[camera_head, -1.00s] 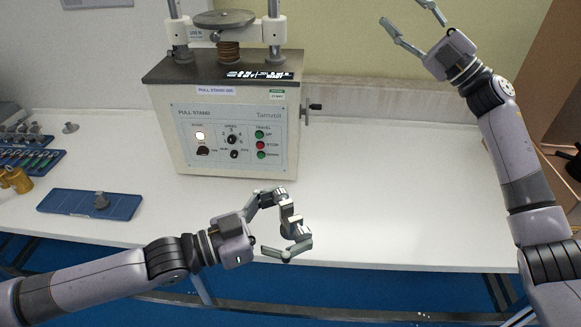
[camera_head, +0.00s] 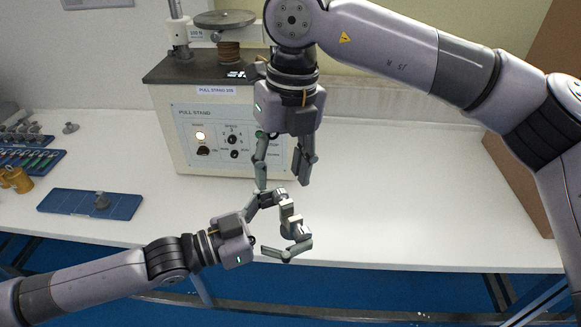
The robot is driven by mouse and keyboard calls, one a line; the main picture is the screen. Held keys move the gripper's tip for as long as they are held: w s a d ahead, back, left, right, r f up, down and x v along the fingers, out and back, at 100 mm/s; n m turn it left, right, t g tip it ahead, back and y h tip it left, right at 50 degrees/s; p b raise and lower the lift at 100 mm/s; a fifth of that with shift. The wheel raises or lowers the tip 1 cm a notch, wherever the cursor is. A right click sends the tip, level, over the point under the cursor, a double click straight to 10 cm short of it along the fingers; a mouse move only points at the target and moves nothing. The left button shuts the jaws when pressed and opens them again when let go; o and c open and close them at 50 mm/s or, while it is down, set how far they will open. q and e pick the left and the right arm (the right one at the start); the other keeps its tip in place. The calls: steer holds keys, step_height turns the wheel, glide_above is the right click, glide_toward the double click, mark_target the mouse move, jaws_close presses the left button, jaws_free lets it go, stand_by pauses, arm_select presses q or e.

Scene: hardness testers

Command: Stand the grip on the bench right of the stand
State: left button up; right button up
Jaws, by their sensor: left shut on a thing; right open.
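The grip (camera_head: 290,218) is a small grey metal piece. My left gripper (camera_head: 272,226) is shut on it and holds it over the front part of the white bench (camera_head: 420,200). My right gripper (camera_head: 284,184) is open and points down just above the grip, its fingers apart. Whether its fingers touch the grip cannot be told. The pull stand (camera_head: 185,120) is a beige machine with a dark top at the back of the bench. My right arm hides its upper right part and some of its panel.
A blue tray (camera_head: 70,203) with a small grey part on it lies left on the bench. Brass pieces (camera_head: 16,179) and more blue trays (camera_head: 30,160) are at the far left. The bench right of the stand is clear. A brown panel (camera_head: 520,185) borders it at right.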

mark_target(291, 218)
arm_select(q)
steer(key=shift+d, duration=0.1)
arm_select(e)
steer(key=shift+t+h, duration=0.3)
steer(key=shift+h, duration=0.2)
steer(key=f, duration=0.4)
steer(key=d+f, duration=0.1)
steer(key=f, duration=0.7)
steer(key=shift+w+d+f, duration=0.1)
steer(key=shift+d+f, duration=0.1)
steer(key=shift+c, duration=0.4)
jaws_close()
arm_select(q)
steer(key=o, duration=1.1)
arm_select(e)
steer(key=shift+r, duration=0.1)
arm_select(q)
steer(key=shift+o, duration=0.5)
